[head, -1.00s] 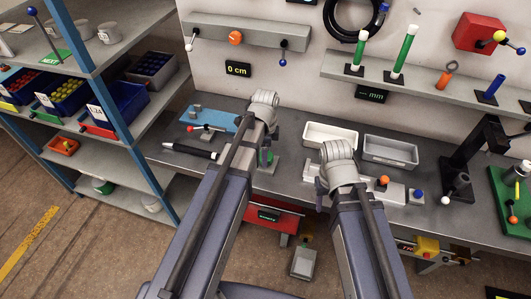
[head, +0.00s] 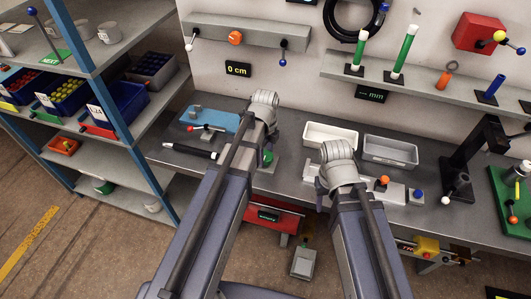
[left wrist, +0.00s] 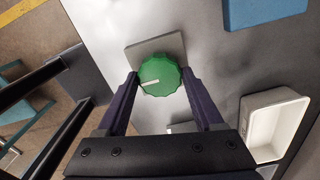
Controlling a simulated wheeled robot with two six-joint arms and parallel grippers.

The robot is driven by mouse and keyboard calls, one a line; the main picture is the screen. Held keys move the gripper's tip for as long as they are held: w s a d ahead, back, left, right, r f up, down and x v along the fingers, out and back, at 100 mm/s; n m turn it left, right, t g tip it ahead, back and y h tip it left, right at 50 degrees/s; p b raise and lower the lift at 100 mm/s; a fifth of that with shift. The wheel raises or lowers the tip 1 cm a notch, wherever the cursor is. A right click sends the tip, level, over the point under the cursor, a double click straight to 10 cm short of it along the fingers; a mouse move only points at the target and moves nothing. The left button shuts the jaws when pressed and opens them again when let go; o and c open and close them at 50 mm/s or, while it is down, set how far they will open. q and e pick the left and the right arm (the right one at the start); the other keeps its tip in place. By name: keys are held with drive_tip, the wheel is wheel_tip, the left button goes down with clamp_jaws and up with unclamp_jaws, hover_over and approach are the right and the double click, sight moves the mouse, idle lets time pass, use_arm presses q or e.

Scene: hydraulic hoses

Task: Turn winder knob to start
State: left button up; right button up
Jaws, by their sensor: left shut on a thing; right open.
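The round green knob (left wrist: 160,76) has a ribbed edge and a white pointer line, which points to the left and slightly down in the left wrist view. It sits on a grey plate (left wrist: 150,47) on the bench. My left gripper (left wrist: 160,84) has one finger on each side of the knob and is shut on it. In the head view only a sliver of the knob (head: 268,158) shows beside my left wrist, which hides the fingers. My right gripper (head: 320,197) is over the bench's front edge, mostly hidden by its own arm; it is open.
A white tray (head: 331,130) and a grey tray (head: 391,160) stand at the back of the bench. A blue plate (head: 212,115) and a black pen-like tool (head: 190,150) lie to the left. A display (head: 238,69) on the wall reads 0 cm.

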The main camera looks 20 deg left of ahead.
sight(266, 156)
use_arm(q)
drive_tip(key=o, duration=1.4)
drive_tip(key=shift+r, duration=0.15)
wheel_tip(266, 156, up, 8)
drive_tip(key=p, duration=0.8)
drive_tip(key=shift+f, duration=0.2)
